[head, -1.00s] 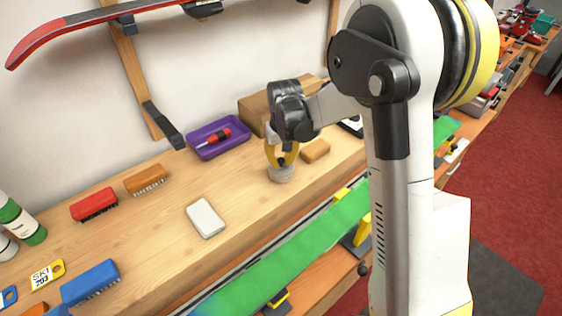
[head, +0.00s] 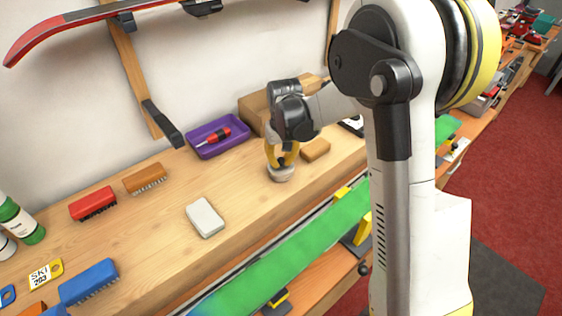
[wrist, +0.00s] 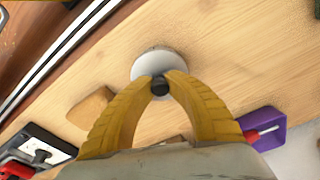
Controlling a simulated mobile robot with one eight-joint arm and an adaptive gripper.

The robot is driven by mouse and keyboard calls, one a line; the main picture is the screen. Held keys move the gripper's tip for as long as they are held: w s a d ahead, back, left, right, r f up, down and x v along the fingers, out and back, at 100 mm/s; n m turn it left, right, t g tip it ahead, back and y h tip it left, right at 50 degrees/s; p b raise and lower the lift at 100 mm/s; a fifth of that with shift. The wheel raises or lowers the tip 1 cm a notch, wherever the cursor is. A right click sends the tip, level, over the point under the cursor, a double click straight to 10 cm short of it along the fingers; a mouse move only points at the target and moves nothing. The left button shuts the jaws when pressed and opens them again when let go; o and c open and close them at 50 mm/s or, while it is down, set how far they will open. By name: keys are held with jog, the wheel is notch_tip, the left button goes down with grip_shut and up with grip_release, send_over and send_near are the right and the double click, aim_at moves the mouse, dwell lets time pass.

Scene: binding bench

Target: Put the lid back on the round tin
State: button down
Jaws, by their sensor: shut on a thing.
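My gripper (head: 283,158), with yellow fingers, points down over the bench near its front edge. In the wrist view its fingertips (wrist: 160,83) are shut on the black knob of the lid (wrist: 152,61), a pale grey disc. In the head view a small, round, pale grey shape, the tin (head: 280,175), stands right below the fingers. The lid is at or very close to the top of the tin. The fingers hide part of both, and I cannot tell whether the lid is fully seated.
An orange-brown block (head: 315,149) lies close to the right of the tin. A purple tray (head: 218,137) with a red-handled tool and a cardboard box (head: 262,107) are behind. A white block (head: 205,217) lies left. A green ski (head: 290,250) runs along the front.

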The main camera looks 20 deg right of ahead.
jog(key=c, duration=0.8)
grip_release()
jog(key=shift+r+p, duration=2.25)
jog(key=shift+r, duration=1.3)
grip_shut()
jog(key=shift+f, duration=0.2)
